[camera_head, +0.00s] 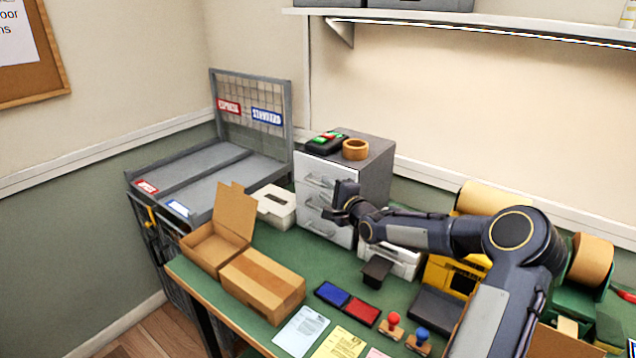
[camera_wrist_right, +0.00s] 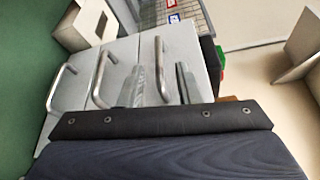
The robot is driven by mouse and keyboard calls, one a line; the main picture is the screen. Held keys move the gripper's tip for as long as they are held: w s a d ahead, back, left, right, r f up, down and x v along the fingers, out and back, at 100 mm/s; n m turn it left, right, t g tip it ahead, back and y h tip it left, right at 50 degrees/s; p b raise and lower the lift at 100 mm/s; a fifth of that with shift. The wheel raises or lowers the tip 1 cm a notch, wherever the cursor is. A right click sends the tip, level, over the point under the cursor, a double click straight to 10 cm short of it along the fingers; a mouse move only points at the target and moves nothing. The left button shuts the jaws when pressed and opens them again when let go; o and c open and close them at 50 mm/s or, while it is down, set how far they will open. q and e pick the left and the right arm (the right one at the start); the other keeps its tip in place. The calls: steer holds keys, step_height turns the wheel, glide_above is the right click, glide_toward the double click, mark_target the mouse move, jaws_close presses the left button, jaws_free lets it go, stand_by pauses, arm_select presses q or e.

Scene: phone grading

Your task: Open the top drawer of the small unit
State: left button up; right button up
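The small unit (camera_head: 376,178) is a grey cabinet with a white front and several drawers, each with a metal bar handle. The top drawer (camera_head: 312,170) looks flush with the front. My right gripper (camera_head: 338,205) is in front of the unit and hides part of its front. In the right wrist view the unit appears turned sideways. There the top drawer's handle (camera_wrist_right: 161,68) lies between the two fingers of my right gripper (camera_wrist_right: 160,84), which are apart. I cannot tell whether either finger touches the handle. My left gripper is not in view.
A black device (camera_head: 327,144) and a tape roll (camera_head: 355,150) sit on the unit. A small white box (camera_head: 275,206) stands left of it, and cardboard boxes (camera_head: 262,285) are nearer. A white device (camera_head: 404,262) and a black stand (camera_head: 376,270) are right of it.

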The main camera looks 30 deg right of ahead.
mark_target(318, 184)
steer(key=w, duration=0.3)
steer(key=w+p, duration=0.1)
steer(key=w, duration=0.1)
steer(key=shift+f, duration=0.3)
jaws_close()
